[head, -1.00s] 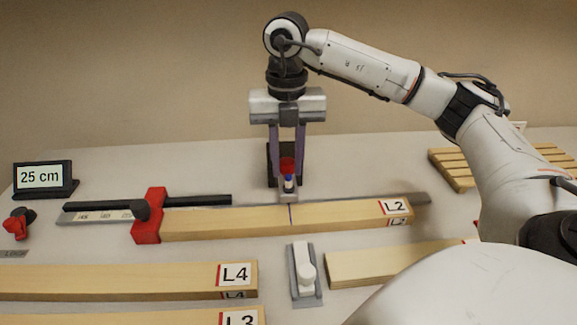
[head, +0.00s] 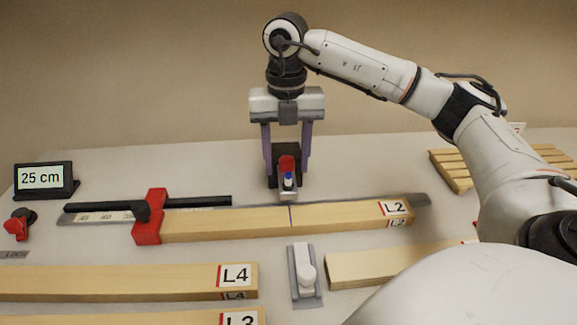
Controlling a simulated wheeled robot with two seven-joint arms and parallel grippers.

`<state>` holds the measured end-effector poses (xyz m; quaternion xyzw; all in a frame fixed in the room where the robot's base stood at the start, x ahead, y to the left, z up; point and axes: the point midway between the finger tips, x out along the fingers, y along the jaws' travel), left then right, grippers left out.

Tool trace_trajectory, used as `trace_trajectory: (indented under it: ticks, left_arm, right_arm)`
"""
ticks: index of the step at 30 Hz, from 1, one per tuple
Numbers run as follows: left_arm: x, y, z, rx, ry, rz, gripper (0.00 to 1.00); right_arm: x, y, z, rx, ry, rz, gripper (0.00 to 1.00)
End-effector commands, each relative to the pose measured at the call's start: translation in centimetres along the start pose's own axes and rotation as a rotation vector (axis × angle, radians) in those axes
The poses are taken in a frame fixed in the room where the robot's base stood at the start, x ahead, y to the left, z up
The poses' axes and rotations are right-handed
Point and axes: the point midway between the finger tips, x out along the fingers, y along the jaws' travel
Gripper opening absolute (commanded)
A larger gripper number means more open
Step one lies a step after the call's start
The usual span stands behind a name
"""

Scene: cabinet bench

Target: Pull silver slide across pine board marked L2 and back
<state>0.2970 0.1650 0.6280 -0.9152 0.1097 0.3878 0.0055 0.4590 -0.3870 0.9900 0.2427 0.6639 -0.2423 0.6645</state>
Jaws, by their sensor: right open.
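The pine board marked L2 (head: 345,216) lies crosswise in mid-bench, with a dark line across its top near the middle. A small silver slide (head: 289,196) sits at the board's back edge by that line, with a red and blue-white upright piece (head: 287,165) on it. My right gripper (head: 287,153) points down above the slide, its purple fingers apart on either side of the red piece, not visibly gripping it. A black block stands behind the slide, partly hidden. My left gripper is out of view.
A red stop (head: 149,217) touches L2's left end on a metal rule (head: 85,218). A display reading 25 cm (head: 41,178) stands at left. Board L4 (head: 120,278), a grey fixture with a white knob (head: 305,273) and another board (head: 385,265) lie in front. A slatted rack (head: 450,170) is at right.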

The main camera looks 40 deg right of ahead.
Motion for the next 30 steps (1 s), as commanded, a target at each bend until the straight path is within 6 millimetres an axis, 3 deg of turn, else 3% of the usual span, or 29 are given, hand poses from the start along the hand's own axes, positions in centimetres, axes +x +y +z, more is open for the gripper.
trace_trajectory:
  ticks: [22,30]
  left_arm:
    - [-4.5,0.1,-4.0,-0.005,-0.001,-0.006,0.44]
    - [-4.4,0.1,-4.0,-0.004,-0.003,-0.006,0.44]
  right_arm:
    - [-7.2,0.0,0.0,0.0,0.001,-0.001,0.47]
    - [-9.0,0.0,0.0,-0.001,0.0,0.0,0.47]
